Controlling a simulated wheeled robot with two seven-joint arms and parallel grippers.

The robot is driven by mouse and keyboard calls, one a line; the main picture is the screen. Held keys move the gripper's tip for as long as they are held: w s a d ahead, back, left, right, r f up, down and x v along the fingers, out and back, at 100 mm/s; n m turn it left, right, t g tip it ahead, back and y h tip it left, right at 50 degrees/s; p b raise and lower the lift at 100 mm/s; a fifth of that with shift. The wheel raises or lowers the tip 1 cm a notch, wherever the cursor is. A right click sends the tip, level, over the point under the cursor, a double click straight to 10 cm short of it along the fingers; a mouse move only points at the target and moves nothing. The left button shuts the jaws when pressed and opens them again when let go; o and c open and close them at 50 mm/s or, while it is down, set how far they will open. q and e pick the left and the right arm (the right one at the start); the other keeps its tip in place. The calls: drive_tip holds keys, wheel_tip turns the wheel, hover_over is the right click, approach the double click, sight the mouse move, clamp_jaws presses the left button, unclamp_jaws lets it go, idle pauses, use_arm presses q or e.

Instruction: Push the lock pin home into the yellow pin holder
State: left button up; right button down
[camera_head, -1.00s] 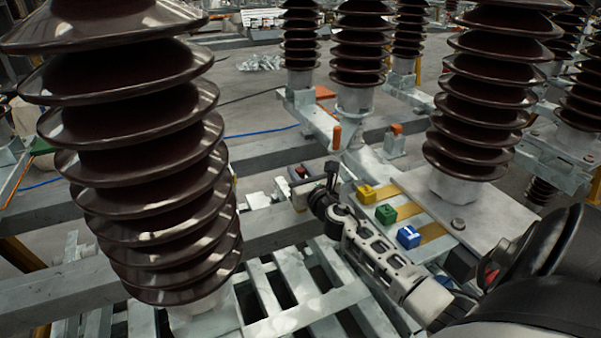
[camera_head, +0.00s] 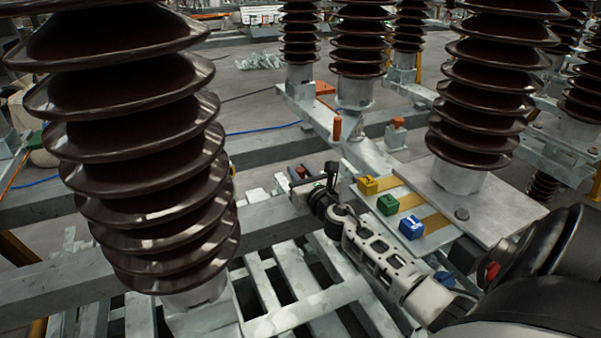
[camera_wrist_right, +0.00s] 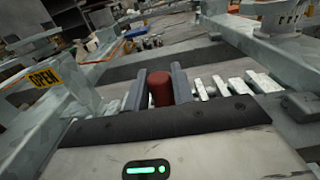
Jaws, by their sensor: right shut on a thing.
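The yellow pin holder (camera_head: 368,185) is a small block at the far end of a row on a pale plate, right of my right gripper (camera_head: 303,177). In the right wrist view my right gripper (camera_wrist_right: 159,82) is shut on a red, rounded-top piece that I take to be the lock pin (camera_wrist_right: 160,94). Only its top shows between the two grey fingers; its lower part is hidden. In the head view the gripper is small and dark, apart from the yellow holder. My left gripper is not in view.
A green block (camera_head: 387,204) and a blue block (camera_head: 411,227) follow the yellow one toward me. Large brown ribbed insulators stand at left (camera_head: 140,150) and right (camera_head: 485,90). Grey slatted framing (camera_head: 285,280) lies below my arm. An "OPEN" sign (camera_wrist_right: 45,77) hangs at left in the wrist view.

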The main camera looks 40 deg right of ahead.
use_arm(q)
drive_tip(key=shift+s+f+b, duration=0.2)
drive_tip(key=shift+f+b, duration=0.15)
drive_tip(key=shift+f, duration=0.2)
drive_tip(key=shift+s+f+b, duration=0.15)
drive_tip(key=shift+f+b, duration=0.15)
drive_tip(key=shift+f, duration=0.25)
use_arm(e)
drive_tip(key=shift+f, duration=0.7)
drive_tip(key=c, duration=1.1)
unclamp_jaws()
drive_tip(key=shift+r, duration=0.1)
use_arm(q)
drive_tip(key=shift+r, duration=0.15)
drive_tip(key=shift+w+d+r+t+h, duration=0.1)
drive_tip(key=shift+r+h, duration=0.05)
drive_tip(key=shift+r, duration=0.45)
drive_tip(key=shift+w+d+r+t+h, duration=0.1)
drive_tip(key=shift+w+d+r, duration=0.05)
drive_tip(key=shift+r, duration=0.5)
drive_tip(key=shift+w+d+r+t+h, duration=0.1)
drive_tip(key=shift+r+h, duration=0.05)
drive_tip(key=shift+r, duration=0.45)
use_arm(e)
drive_tip(key=v, duration=1.6)
